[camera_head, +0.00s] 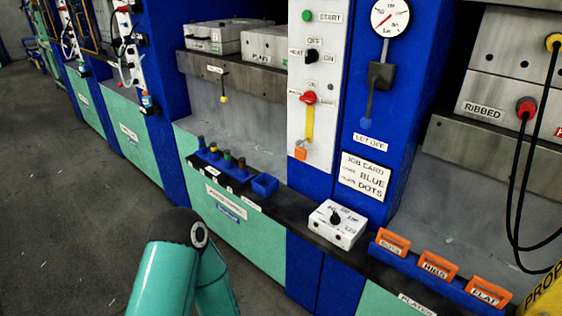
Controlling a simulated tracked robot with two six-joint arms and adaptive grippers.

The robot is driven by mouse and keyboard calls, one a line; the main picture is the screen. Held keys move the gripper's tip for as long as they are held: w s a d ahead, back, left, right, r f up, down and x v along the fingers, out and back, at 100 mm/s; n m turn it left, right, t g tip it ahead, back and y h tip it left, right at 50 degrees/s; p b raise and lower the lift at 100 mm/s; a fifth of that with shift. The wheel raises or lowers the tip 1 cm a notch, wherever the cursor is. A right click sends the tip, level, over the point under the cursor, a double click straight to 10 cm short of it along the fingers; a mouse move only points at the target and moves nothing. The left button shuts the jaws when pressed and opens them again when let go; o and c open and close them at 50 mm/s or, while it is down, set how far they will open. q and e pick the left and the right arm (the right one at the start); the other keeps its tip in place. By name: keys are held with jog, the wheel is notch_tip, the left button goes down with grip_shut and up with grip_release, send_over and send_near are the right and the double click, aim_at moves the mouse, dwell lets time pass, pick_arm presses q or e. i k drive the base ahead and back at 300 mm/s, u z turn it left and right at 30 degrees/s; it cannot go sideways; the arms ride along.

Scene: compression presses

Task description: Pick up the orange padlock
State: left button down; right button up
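A small orange block that looks like the padlock (300,153) hangs low on the white control panel (298,110). It is at the lower end of a yellow strip (310,124), below a red switch (308,97). Whether its shackle is open or closed is too small to tell. Teal links of one of my arms rise at the bottom left, well below and left of the padlock. Neither of my grippers shows in this view.
Below the panel, a dark ledge carries a white box with a knob (337,225), a blue rack of orange-handled pieces (432,268) and a row of coloured pegs (222,157). Black cables (516,190) hang at the right. Open floor (60,210) lies left.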

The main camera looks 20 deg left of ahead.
aim_at(300, 153)
jog(key=u, duration=0.45)
jog(key=k, duration=1.1)
jog(key=u, duration=0.95)
jog(key=i, duration=0.9)
jog(key=u, duration=0.4)
jog(key=i, duration=1)
jog(key=z, duration=0.85)
jog(key=i, duration=0.55)
jog(key=z, duration=0.4)
jog(key=k, duration=0.95)
jog(key=z, duration=0.2)
jog(key=i, duration=0.95)
jog(key=u, duration=0.1)
